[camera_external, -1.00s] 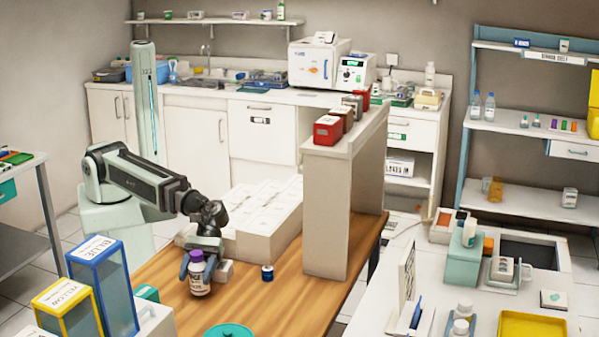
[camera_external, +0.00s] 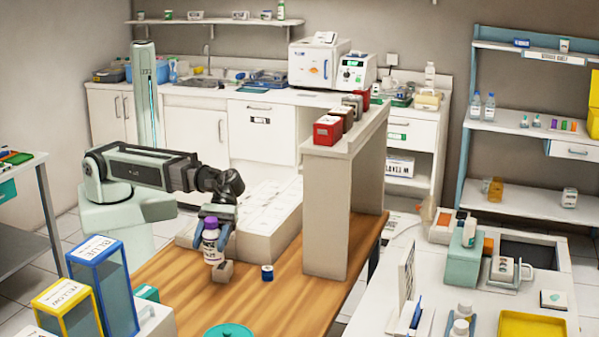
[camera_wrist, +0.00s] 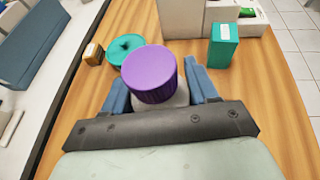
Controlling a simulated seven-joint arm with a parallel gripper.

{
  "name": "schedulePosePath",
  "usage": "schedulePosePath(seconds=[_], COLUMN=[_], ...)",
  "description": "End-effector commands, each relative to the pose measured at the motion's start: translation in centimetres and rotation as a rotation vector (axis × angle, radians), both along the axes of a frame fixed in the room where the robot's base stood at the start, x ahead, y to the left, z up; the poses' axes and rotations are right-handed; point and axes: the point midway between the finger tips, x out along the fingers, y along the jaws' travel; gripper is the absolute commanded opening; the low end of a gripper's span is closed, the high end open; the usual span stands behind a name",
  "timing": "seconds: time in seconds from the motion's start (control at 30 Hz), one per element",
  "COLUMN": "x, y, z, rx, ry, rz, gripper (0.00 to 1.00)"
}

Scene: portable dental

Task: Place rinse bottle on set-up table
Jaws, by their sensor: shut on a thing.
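The rinse bottle (camera_external: 212,248) is white with a dark label and a purple cap, and stands about upright in my gripper (camera_external: 212,236). My gripper's blue fingers are shut on it from both sides. In the wrist view the purple cap (camera_wrist: 152,74) sits between the fingers (camera_wrist: 155,88) and hides most of the bottle. Which table is the set-up table is not marked; a white table (camera_external: 375,317) stands at right.
A small blue jar (camera_external: 267,272) and a teal round lid (camera_external: 229,331) are on the wood. Blue (camera_external: 103,285) and yellow (camera_external: 70,312) bins are at front left. Bare wood lies front right.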

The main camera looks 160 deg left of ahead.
Motion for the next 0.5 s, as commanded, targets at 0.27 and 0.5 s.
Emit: schedulePosePath(seconds=[0.27, 0.5], x=[-1.4, -4.0], y=[8.8, 15.6], z=[0.8, 1.5], rx=[0.0, 0.001], ry=[-0.001, -0.001], rz=[-0.04, -0.076], gripper=[0.16, 0.16])
